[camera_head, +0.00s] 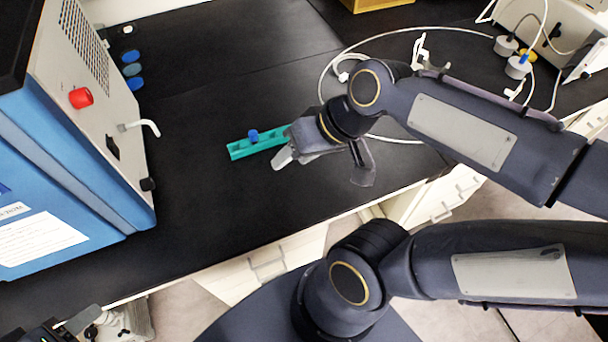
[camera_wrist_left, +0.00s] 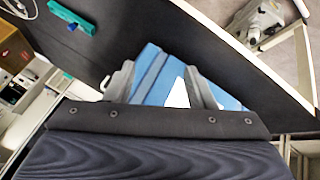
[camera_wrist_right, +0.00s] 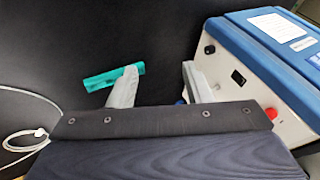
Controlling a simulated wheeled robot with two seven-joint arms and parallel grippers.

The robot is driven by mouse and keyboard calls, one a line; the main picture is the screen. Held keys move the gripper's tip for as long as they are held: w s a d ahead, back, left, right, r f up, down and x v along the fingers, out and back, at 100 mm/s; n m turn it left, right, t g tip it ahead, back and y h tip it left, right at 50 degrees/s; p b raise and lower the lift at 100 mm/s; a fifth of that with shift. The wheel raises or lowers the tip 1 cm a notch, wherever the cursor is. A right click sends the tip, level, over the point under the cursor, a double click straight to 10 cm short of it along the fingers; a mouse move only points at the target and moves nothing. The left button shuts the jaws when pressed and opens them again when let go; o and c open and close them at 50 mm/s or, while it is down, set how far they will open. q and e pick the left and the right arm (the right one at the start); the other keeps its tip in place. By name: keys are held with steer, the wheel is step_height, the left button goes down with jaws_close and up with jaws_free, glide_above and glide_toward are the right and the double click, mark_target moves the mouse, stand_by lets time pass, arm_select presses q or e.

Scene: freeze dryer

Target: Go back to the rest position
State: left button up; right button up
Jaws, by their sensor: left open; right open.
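My right gripper (camera_head: 321,172) is above the black bench, just right of the teal rack (camera_head: 240,149), with its jaws apart and nothing between them. In the right wrist view, the right gripper (camera_wrist_right: 160,82) shows two spread fingers, and the left one covers part of the teal rack (camera_wrist_right: 97,82). My left gripper (camera_head: 72,322) is only partly in view at the bottom left corner of the head view, by the bench's front edge. In the left wrist view, the left gripper (camera_wrist_left: 163,82) is open and empty, with the blue machine (camera_wrist_left: 152,68) beyond its fingers.
A blue and white machine (camera_head: 100,130) with a red knob stands at the left of the bench. A white tube (camera_head: 325,80) curves across the right part. Equipment (camera_head: 550,40) stands at the back right. The bench middle (camera_head: 210,90) is clear. Drawers (camera_head: 270,262) lie below its front edge.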

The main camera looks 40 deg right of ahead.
steer(key=shift+t+h, duration=0.3)
steer(key=shift+t, duration=0.1)
steer(key=s, duration=0.1)
steer(key=s+a+f, duration=0.1)
steer(key=s, duration=0.1)
steer(key=shift+s+a+f, duration=0.15)
steer(key=shift+s+f, duration=0.15)
steer(key=shift+f, duration=0.1)
steer(key=shift+c, duration=0.4)
